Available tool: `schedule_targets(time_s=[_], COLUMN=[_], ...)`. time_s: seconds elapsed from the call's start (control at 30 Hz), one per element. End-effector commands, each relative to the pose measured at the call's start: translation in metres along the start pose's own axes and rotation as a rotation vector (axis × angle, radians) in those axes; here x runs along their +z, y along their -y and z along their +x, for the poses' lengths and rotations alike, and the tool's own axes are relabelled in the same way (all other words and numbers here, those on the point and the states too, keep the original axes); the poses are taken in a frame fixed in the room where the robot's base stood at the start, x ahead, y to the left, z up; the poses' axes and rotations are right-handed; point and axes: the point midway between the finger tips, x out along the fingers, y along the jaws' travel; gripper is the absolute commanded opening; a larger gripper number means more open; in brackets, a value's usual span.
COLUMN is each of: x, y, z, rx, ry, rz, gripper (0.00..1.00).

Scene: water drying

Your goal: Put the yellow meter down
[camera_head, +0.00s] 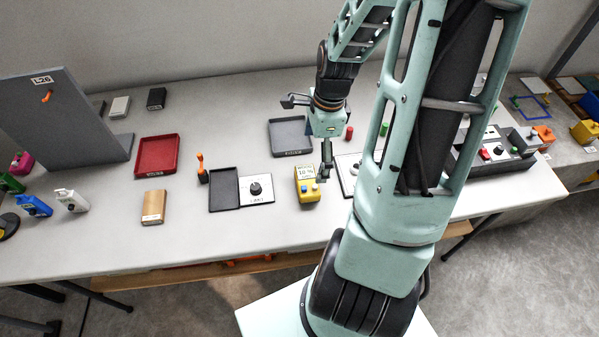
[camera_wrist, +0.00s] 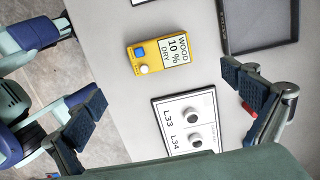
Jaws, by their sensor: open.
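The yellow meter (camera_head: 308,190) rests on the table near its front edge, just in front of my gripper. In the wrist view the meter (camera_wrist: 146,56) lies flat, its display reading "WOOD 10 % DRY", with a blue and a white button. My gripper (camera_head: 309,135) is open and empty, its fingers wide apart. In the wrist view the fingers (camera_wrist: 172,106) are at left and right, and the meter is beyond them, apart from both.
A white panel with knobs labelled L33 and L34 (camera_wrist: 180,142) lies near the meter. A black tray (camera_head: 224,203) and a knob panel (camera_head: 257,198) lie left of it. A grey tray (camera_head: 289,149) lies behind. A red tray (camera_head: 157,170) and tan block (camera_head: 153,221) are farther left.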

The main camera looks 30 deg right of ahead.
Motion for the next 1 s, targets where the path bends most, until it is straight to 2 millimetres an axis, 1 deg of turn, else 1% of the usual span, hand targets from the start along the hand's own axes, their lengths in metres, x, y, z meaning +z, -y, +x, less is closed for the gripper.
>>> schedule_targets(time_s=[0.03, 0.1, 0.3, 0.4, 0.67, 0.87, 1.0], x=[0.000, 0.001, 0.001, 0.001, 0.001, 0.002, 0.001], y=[-0.005, -0.007, -0.007, -0.007, -0.005, 0.000, 0.000], z=[0.002, 0.008, 0.038, 0.050, 0.064, 0.087, 0.104], rx=[0.010, 0.017, 0.018, 0.017, 0.015, 0.015, 0.015], ry=[0.005, 0.008, 0.009, 0.008, 0.008, 0.008, 0.007], rz=[0.006, 0.008, 0.007, 0.007, 0.006, 0.007, 0.006], gripper=[1.00, 1.00, 1.00, 1.00, 1.00, 1.00, 1.00])
